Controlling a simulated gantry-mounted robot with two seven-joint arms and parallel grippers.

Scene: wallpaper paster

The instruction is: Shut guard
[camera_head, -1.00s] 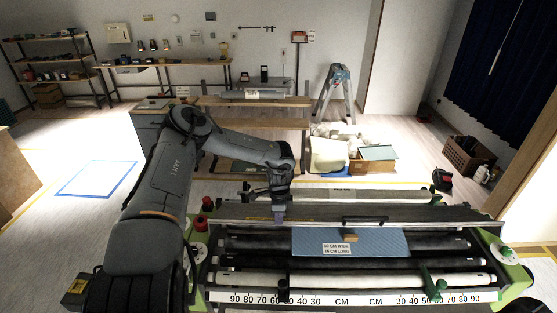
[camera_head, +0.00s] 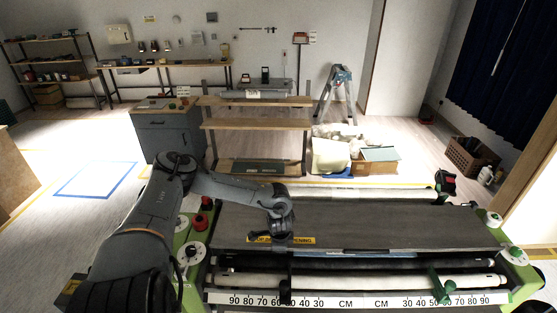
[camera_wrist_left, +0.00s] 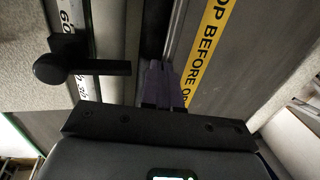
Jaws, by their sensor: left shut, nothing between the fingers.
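The guard (camera_head: 380,228) is a wide dark grey panel lying across the top of the green-sided pasting machine. A yellow warning label (camera_head: 302,240) runs along its front edge. The guard and label also show at the right of the left wrist view (camera_wrist_left: 250,60). My left gripper (camera_head: 289,252) is at the guard's front edge, left of centre, over part of the label. In the left wrist view its purple-grey fingers (camera_wrist_left: 162,84) are together and empty beside the edge strip; whether they touch it is unclear. My right gripper is not in view.
White and dark rollers (camera_head: 350,281) and a centimetre scale (camera_head: 360,299) lie in front of the guard. A green-and-black clamp (camera_head: 441,285) stands at front right. A red knob (camera_head: 207,203) is at the left end. A wooden bench (camera_head: 255,125) stands behind.

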